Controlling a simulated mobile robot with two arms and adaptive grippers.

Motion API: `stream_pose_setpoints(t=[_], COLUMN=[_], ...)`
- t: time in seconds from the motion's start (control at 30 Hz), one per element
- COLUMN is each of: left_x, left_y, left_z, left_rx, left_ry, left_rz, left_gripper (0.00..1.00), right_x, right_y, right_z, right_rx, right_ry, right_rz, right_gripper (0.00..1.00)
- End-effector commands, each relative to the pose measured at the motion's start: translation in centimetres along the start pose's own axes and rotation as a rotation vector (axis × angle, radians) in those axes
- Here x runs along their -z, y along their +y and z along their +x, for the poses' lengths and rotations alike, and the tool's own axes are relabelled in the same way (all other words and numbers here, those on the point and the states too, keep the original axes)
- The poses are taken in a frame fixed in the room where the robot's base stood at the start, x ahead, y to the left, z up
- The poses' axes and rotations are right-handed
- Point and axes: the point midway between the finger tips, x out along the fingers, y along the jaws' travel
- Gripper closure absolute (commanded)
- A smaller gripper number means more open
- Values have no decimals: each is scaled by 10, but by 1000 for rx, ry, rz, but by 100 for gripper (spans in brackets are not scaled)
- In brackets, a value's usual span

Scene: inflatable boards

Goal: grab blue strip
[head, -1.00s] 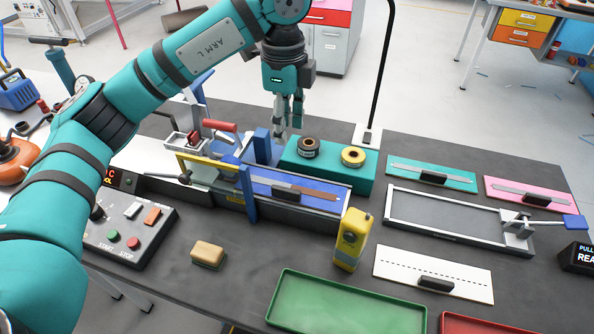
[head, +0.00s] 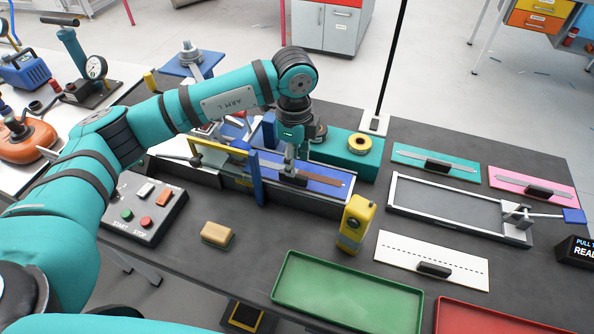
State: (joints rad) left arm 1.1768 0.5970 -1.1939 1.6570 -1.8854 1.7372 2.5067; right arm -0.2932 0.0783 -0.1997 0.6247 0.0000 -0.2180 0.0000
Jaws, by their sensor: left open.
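The blue strip (head: 338,194) lies flat in the long welding fixture (head: 240,197) at the middle of the table. It bears a grey and brown band and a small black grip block (head: 299,180). My left gripper (head: 291,172) points down over the strip, with its fingers at the black block. It is open; whether the fingers touch the block I cannot tell. The fingers and the fixture's blue post hide part of the strip's left end. My right gripper is not in view.
A teal block with tape rolls (head: 345,165) stands just behind the fixture. A yellow device (head: 354,222) stands in front of its right end. Teal (head: 410,154), pink (head: 520,180) and white (head: 415,250) boards lie to the right. A green tray (head: 345,300) is in front.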

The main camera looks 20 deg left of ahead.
Motion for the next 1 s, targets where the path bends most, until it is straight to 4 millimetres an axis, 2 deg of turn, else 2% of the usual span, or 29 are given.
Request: stream_pose_setpoints(t=[0.1,0.23,0.53,0.83,1.0], left_x=[-3,-3,-2,-2,-2], left_y=[6,5,5,5,5], left_z=[16,34,41,40,40], left_rx=[-5,-3,-1,-1,-1], left_ry=[-1,-1,1,0,1], left_rz=[0,-2,0,0,0], left_gripper=[60,60,60,98,100], right_x=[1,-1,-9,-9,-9], right_y=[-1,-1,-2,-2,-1], right_z=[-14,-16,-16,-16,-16], right_rx=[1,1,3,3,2], right_ry=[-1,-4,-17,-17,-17], right_rz=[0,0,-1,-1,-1], right_gripper=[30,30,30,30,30])
